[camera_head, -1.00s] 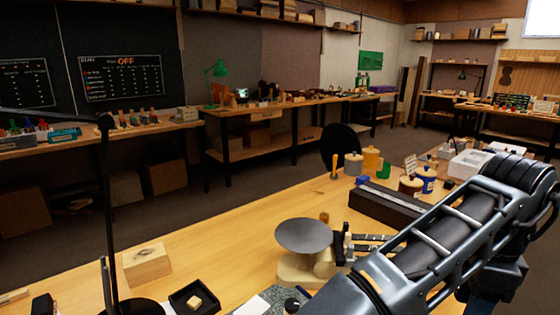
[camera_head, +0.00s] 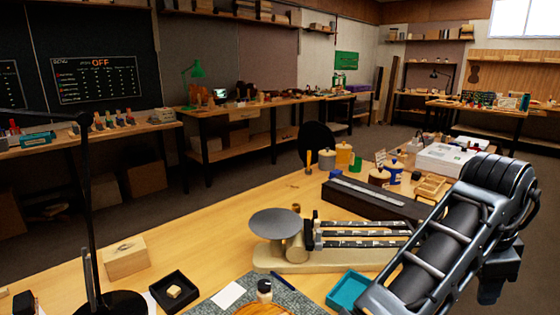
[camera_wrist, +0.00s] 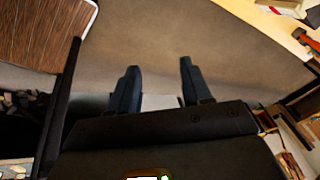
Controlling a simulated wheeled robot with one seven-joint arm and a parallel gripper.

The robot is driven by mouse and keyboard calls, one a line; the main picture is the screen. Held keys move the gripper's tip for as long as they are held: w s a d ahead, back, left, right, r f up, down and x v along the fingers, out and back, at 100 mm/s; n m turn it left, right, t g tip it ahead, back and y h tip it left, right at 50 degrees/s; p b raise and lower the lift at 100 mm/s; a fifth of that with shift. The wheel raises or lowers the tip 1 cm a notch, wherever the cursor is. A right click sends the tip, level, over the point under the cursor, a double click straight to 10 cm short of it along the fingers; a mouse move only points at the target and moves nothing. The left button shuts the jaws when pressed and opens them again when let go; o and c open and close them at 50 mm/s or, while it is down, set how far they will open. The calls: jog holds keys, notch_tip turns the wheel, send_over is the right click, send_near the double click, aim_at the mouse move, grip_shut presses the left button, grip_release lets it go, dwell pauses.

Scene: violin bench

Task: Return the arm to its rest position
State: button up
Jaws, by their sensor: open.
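My gripper (camera_wrist: 158,85) shows in the wrist view with its two dark fingers apart and nothing between them. Behind the fingers is bare grey-brown floor. In the head view my arm fills the lower right, over the right part of the wooden bench (camera_head: 215,230). The gripper itself is not visible in the head view. A balance scale (camera_head: 285,258) with a round grey pan stands on the bench, left of my arm.
A teal tray (camera_head: 347,290) lies close to my arm. A wooden block (camera_head: 124,257), a black tray (camera_head: 190,292) and a black lamp stem (camera_head: 90,200) stand at the left. A long dark box (camera_head: 370,200) and jars (camera_head: 343,156) stand further back. Floor shows beyond the bench.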

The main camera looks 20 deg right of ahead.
jog(key=d+r+n+t+h, duration=0.4)
jog(key=d+r+n+h, duration=0.3)
jog(key=d+n+h, duration=0.25)
jog(key=s+a+f+n+t+y, duration=0.1)
jog(key=a+f+n+t+y, duration=0.2)
jog(key=a+f+n+t, duration=0.35)
jog(key=s+a+f+n+t+y, duration=0.1)
jog(key=a+f+n+t+y, duration=0.3)
jog(key=a+n, duration=0.55)
jog(key=s+a+f+y, duration=0.2)
jog(key=s+a+y, duration=0.4)
jog(key=s+a, duration=1.3)
jog(key=shift+s+a+f, duration=0.15)
jog(key=shift+s, duration=0.3)
